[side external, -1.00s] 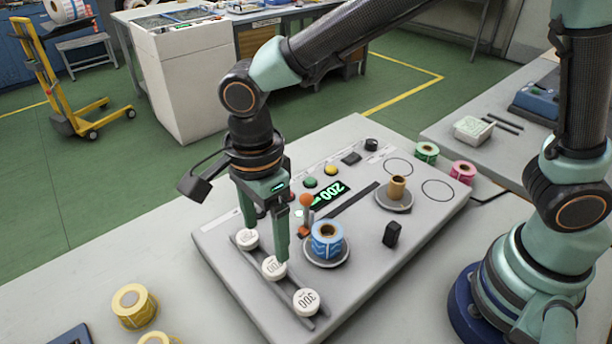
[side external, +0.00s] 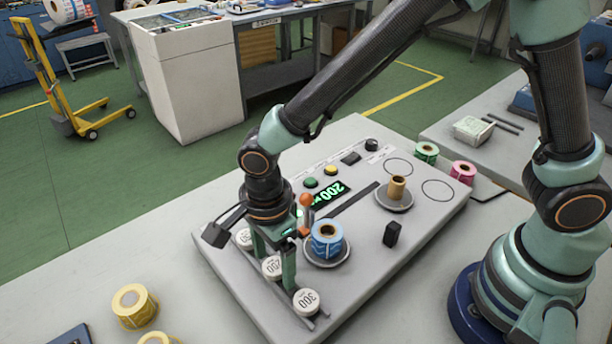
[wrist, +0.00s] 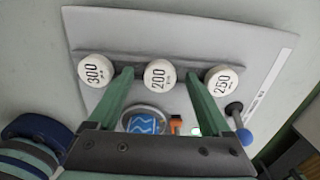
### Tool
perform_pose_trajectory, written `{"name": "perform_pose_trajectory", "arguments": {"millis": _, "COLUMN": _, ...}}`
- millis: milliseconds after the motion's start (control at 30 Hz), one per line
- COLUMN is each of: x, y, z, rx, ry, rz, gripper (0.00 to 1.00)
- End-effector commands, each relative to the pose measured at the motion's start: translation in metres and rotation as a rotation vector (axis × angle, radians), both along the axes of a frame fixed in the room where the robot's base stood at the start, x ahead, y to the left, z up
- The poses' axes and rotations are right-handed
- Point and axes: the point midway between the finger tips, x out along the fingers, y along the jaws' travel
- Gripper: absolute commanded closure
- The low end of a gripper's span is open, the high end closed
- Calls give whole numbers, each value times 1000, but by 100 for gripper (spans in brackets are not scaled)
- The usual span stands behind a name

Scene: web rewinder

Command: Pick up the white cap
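Three round white caps stand in a row along a slot on the grey machine panel (side external: 235,285). The 200 cap (side external: 271,268) is the middle one, between the 300 cap (side external: 306,301) and the 250 cap (side external: 244,238), which is partly hidden behind my gripper. The wrist view shows the 300 cap (wrist: 95,69) at left, the 200 cap (wrist: 160,75) in the middle and the 250 cap (wrist: 221,80) at right. My gripper (side external: 276,274) points down, open, with one finger on each side of the 200 cap. Small gaps show between cap and fingers in the wrist view.
A blue-and-white roll (side external: 327,240) on a round plate stands close to the right of my gripper. The display (side external: 327,193) reads 200. A yellow roll (side external: 134,306) lies on the table at front left.

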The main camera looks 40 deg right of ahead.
Motion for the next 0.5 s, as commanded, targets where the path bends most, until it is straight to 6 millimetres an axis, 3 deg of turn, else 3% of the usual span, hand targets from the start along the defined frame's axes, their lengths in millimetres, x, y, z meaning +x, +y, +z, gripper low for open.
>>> {"name": "perform_pose_trajectory", "arguments": {"millis": 33, "x": 0, "y": 0, "z": 0, "rx": 0, "ry": 0, "rz": 0, "gripper": 38}}
{"name": "perform_pose_trajectory", "arguments": {"millis": 200, "x": 0, "y": 0, "z": 0, "rx": 0, "ry": 0, "rz": 0, "gripper": 100}}
{"name": "perform_pose_trajectory", "arguments": {"millis": 500, "x": 0, "y": 0, "z": 1, "rx": 0, "ry": 0, "rz": 0, "gripper": 100}}
